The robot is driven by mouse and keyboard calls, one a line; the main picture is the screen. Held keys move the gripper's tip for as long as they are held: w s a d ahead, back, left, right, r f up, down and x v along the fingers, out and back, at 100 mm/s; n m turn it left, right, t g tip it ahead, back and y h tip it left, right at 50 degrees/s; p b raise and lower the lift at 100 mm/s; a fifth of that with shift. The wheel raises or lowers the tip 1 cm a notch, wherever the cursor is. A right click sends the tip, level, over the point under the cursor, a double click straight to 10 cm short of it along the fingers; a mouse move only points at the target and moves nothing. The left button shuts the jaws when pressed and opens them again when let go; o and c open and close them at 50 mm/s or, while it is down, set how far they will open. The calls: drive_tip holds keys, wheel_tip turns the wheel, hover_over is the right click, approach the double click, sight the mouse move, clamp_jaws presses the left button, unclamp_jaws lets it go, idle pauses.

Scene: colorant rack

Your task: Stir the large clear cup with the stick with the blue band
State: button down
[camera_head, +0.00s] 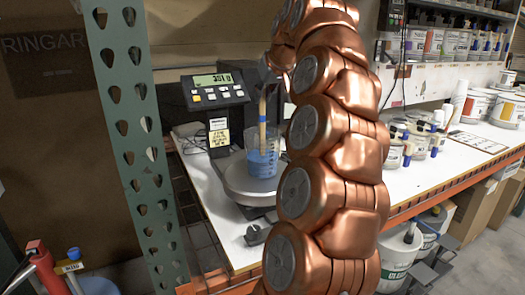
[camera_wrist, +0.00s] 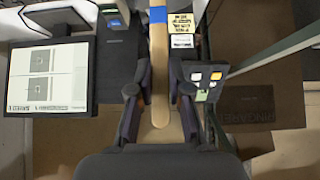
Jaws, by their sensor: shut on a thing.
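The large clear cup (camera_head: 262,158) stands upright on the round plate of a scale (camera_head: 240,184), with blue markings or contents showing through its wall. The wooden stick (camera_head: 263,108) stands nearly upright with its lower end inside the cup. My gripper (camera_head: 270,72) is above the cup, mostly hidden behind my copper arm. In the wrist view my gripper (camera_wrist: 160,92) is shut on the stick (camera_wrist: 159,60), one finger on each side. The blue band (camera_wrist: 158,15) shows on the stick beyond the fingers. The cup is not discernible in the wrist view.
The scale's display (camera_head: 213,86) stands behind the cup at left. A green perforated upright (camera_head: 130,130) rises at left. Several cans with sticks (camera_head: 412,142) stand right of my arm on the white bench (camera_head: 452,172). A monitor (camera_wrist: 48,75) shows in the wrist view.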

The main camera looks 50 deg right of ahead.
wheel_tip(320, 180, up, 9)
drive_tip(key=p, duration=0.6)
drive_tip(key=shift+f, duration=0.2)
drive_tip(key=shift+r, duration=0.1)
idle(0.9)
wheel_tip(320, 180, up, 5)
drive_tip(key=p, duration=0.4)
drive_tip(key=shift+p, duration=0.35)
drive_tip(key=shift+s, duration=0.1)
